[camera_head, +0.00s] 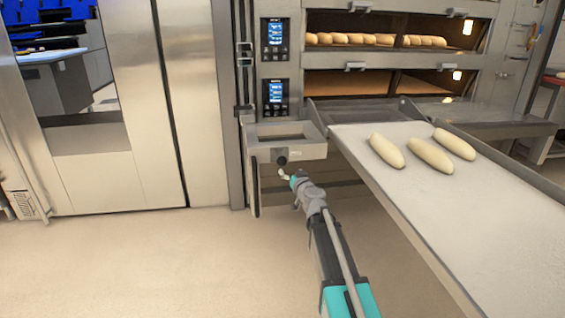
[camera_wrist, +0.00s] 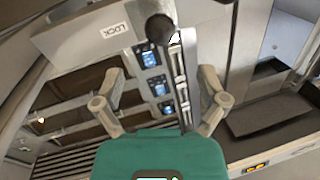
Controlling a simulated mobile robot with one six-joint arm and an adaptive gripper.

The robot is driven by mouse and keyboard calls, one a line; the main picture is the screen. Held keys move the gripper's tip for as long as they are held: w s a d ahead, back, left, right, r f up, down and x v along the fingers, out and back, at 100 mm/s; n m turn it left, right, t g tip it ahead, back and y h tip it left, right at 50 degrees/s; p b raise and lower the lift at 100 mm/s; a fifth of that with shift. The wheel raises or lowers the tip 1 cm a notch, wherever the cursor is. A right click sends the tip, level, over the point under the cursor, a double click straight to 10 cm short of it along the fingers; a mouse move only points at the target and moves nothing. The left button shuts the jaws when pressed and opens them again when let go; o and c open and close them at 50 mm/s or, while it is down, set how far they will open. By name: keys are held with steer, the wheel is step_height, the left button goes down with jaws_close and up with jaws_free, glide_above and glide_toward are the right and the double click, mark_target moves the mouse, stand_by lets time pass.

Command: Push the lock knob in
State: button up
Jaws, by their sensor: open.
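The lock knob (camera_head: 281,158) is a dark round knob on the front of the grey metal box left of the loading table. In the wrist view the black knob (camera_wrist: 160,28) sits above the gap between my fingertips, beside a white label reading LOCK (camera_wrist: 115,31). My gripper (camera_head: 284,176) is just below the knob in the head view. In the wrist view my gripper (camera_wrist: 160,76) has its two fingers spread wide with nothing between them. The fingers appear apart from the knob. How far the knob stands out is hard to tell.
A loading table (camera_head: 470,225) with three pale dough loaves (camera_head: 430,155) stands to the right of my arm. The deck oven (camera_head: 350,82) with lit screens is behind. Steel cabinet doors (camera_head: 130,160) stand at left. The floor (camera_head: 150,265) in front is clear.

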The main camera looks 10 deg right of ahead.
mark_target(284, 163)
steer(key=w, duration=0.3)
steer(key=w+a, duration=0.1)
steer(key=w, duration=0.5)
steer(key=shift+a, duration=0.4)
